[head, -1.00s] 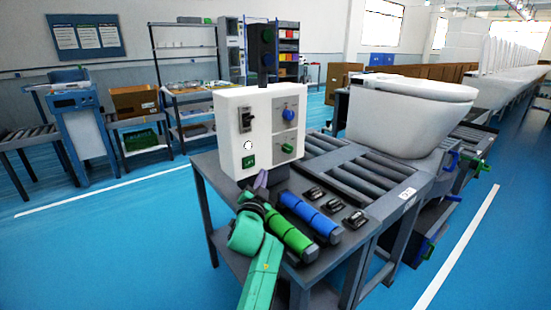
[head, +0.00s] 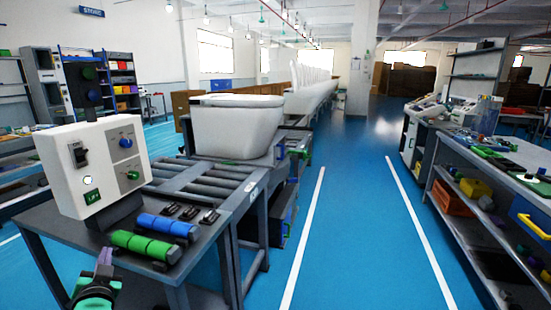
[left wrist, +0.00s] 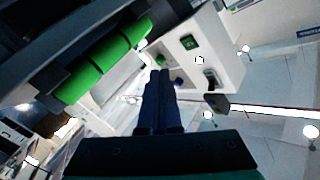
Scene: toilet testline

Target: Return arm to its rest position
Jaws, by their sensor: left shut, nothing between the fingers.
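My left gripper (head: 104,260) shows at the lower left of the head view, in front of the near edge of the grey bench (head: 62,218). Its fingers are together and empty, and they also show closed in the left wrist view (left wrist: 161,78). The white control box (head: 92,165) with a black switch, blue and green knobs stands on the bench behind the gripper. The green cylinder (head: 146,246) and blue cylinder (head: 168,226) lie on the bench to its right. The gripper appears apart from them. My right gripper is not in view.
A white toilet (head: 238,125) stands on the roller line (head: 205,175) behind the bench. A workbench with shelves (head: 480,190) and bins stands at the right. The blue floor aisle (head: 345,230) between is clear.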

